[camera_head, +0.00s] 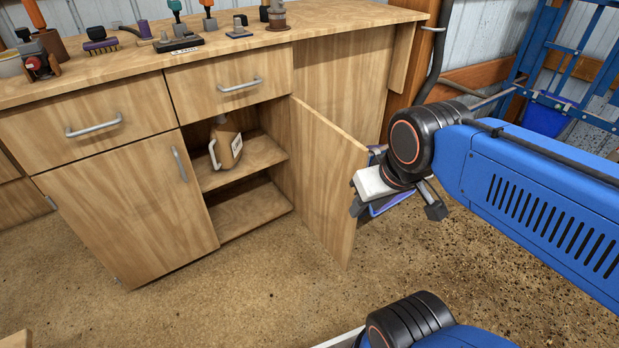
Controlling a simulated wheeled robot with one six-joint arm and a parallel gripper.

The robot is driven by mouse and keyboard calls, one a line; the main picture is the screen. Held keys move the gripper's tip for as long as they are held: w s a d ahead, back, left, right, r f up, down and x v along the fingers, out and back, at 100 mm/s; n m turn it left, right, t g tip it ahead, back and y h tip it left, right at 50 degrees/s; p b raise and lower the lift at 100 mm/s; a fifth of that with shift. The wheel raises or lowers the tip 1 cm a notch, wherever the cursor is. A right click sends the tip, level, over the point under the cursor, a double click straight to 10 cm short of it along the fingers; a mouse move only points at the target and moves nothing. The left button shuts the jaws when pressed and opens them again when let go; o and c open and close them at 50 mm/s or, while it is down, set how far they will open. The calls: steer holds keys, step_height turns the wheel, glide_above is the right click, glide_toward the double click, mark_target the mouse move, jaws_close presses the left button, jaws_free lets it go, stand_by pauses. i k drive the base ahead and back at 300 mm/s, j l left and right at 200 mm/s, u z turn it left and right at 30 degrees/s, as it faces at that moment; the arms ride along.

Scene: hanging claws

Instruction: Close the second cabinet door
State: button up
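The wooden cabinet has two lower doors. The left door (130,210) is shut, with a vertical metal handle. The second door (325,175) stands wide open, swung out to the right toward me, showing two shelves behind it. My gripper (396,206) is at the right side of the open door, close to its outer edge. Its two dark fingertips are spread apart with nothing seen between them. The arm reaches in from the right. Whether the gripper touches the door cannot be told, and the door's handle is hidden.
A brown jug (228,145) stands on the upper shelf inside the cabinet. Two shut drawers (230,85) sit above the doors. Tools and small items line the worktop (300,32). A blue metal rack (570,60) stands at the right. The floor (240,290) before the cabinet is clear.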

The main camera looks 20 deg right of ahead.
mark_target(326, 159)
steer(key=l+u, duration=0.35)
steer(key=u, duration=0.15)
steer(key=i+l+u, duration=0.1)
steer(key=l+u, duration=0.45)
steer(key=l, duration=0.35)
steer(key=k+l+u, duration=0.1)
steer(key=l, duration=0.35)
steer(key=k+l+u, duration=0.1)
steer(key=l, duration=0.35)
steer(key=l+u, duration=0.1)
steer(key=l, duration=0.35)
steer(key=k+l+u, duration=0.1)
steer(key=l, duration=0.3)
steer(key=k+l, duration=0.15)
steer(key=l, duration=0.25)
steer(key=k+l, duration=0.15)
steer(key=l, duration=0.2)
steer(key=k+u, duration=0.2)
steer(key=k, duration=0.4)
